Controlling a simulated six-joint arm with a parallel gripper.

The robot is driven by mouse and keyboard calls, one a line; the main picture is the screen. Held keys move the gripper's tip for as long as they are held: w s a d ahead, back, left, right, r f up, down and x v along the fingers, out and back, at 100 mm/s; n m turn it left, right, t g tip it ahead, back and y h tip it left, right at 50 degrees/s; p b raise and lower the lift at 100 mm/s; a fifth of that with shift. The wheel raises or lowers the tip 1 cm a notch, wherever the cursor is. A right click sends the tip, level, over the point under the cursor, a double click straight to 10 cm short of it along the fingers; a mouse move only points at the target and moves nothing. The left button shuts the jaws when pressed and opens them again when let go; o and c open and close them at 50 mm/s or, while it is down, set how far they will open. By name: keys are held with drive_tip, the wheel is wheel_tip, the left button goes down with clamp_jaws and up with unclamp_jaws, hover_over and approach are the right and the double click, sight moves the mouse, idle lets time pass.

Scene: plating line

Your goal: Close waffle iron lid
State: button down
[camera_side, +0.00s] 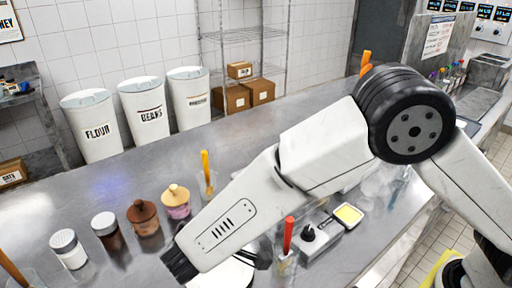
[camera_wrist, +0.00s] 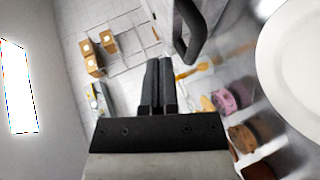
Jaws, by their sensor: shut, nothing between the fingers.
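The waffle iron is mostly hidden behind my arm in the side view; a grey body with a black knob (camera_side: 308,238) shows below the arm and may be its base. In the wrist view, a grey panel with a black bar handle (camera_wrist: 188,32) stands just above and right of my fingertips and appears to be the raised lid. My gripper (camera_wrist: 158,68) is shut and empty, its fingers close to the handle; I cannot tell whether they touch. In the side view my gripper (camera_side: 180,265) is at the lower left end of the arm.
A white plate (camera_side: 232,274) lies under my arm and also fills the right of the wrist view (camera_wrist: 295,70). Jars, including a brown one (camera_side: 145,220) and a pink one (camera_side: 176,204), stand left of the arm. A red-handled tool (camera_side: 288,233) stands by the knob.

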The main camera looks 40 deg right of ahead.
drive_tip(key=v, duration=0.8)
drive_tip(key=shift+f, duration=0.3)
drive_tip(key=shift+a, duration=0.1)
drive_tip(key=d+m+g+y, duration=0.4)
drive_tip(key=d+m+y, duration=0.5)
drive_tip(key=d+y, duration=0.7)
drive_tip(key=s+d+f+n+h, duration=0.1)
drive_tip(key=s+d+f+n, duration=0.1)
drive_tip(key=s+d, duration=0.2)
drive_tip(key=s+d+f+n+h, duration=0.2)
drive_tip(key=s+d, duration=0.2)
drive_tip(key=d, duration=0.4)
drive_tip(key=shift+s+d+n+h, duration=0.2)
drive_tip(key=shift+d+n+h, duration=0.1)
drive_tip(key=shift+n, duration=0.1)
